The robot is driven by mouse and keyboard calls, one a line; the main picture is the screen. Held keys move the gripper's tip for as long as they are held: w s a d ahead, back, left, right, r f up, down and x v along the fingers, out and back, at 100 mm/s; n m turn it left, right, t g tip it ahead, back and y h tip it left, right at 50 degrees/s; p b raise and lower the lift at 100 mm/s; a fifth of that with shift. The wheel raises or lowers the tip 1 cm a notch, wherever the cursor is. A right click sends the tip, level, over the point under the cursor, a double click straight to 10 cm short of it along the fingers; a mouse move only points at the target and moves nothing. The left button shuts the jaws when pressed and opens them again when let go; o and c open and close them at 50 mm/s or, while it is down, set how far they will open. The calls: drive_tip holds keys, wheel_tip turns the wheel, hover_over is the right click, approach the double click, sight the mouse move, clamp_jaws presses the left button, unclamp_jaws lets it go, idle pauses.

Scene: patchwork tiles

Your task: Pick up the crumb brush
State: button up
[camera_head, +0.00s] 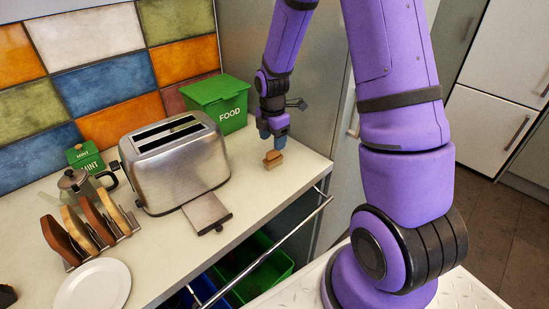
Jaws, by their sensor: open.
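A small brown wooden crumb brush (272,159) lies on the pale counter near its right end, in front of the green food box. My gripper (272,143) is directly above it, pointing down, with its blue-grey fingers at or just over the top of the brush. The gripper is open. The view is too small to tell whether the fingers reach around the brush or touch it.
A steel toaster (176,165) with its crumb tray (207,212) pulled out stands left of the brush. The green food box (216,103) stands behind. A toast rack (90,230), a glass pot (75,181) and a white plate (93,287) are farther left. An open drawer handle (262,252) runs along the front edge.

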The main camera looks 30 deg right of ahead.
sight(273, 158)
drive_tip(key=shift+s+f, duration=0.2)
drive_tip(key=shift+f, duration=3.8)
drive_tip(key=c, duration=1)
